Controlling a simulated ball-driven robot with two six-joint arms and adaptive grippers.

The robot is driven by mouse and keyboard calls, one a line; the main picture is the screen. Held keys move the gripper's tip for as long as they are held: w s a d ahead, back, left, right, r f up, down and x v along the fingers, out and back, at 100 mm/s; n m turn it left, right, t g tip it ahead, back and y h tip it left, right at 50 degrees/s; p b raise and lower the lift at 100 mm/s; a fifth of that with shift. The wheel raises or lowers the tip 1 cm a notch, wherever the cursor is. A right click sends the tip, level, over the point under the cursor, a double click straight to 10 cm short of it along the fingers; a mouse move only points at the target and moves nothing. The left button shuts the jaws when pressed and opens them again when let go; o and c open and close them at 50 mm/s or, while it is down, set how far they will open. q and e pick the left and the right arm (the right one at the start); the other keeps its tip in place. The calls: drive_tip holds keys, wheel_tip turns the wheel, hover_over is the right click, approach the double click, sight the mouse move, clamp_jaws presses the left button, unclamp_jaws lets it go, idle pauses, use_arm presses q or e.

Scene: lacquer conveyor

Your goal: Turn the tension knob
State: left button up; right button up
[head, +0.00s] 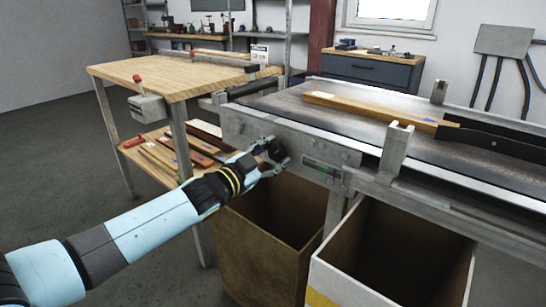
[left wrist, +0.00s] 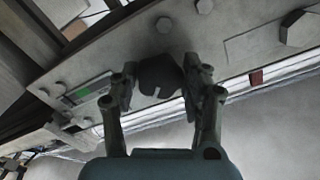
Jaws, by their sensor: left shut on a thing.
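The tension knob (left wrist: 158,76) is a dark, lobed knob on the grey metal side plate (left wrist: 240,38) of the conveyor. In the left wrist view it sits between the two fingers of my left gripper (left wrist: 162,88), which is shut on it. In the head view my left arm reaches in from the left, and the gripper (head: 273,158) is at the conveyor's near side plate, around the dark knob (head: 276,150). The fingers partly hide the knob there. My right gripper is in neither view.
The conveyor belt (head: 290,107) carries a long wooden piece (head: 372,111). Below stand a brown bin (head: 255,250) and a white-edged bin (head: 335,275). A wooden workbench (head: 170,78) with a lower shelf of strips stands left. A bracket (head: 395,150) rises from the conveyor edge.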

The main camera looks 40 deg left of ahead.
use_arm(q)
drive_tip(key=shift+f+m, duration=0.1)
drive_tip(key=shift+m, duration=0.9)
drive_tip(key=o, duration=1.2)
drive_tip(key=shift+c, duration=0.2)
drive_tip(key=s+a, duration=0.1)
drive_tip(key=s, duration=1.1)
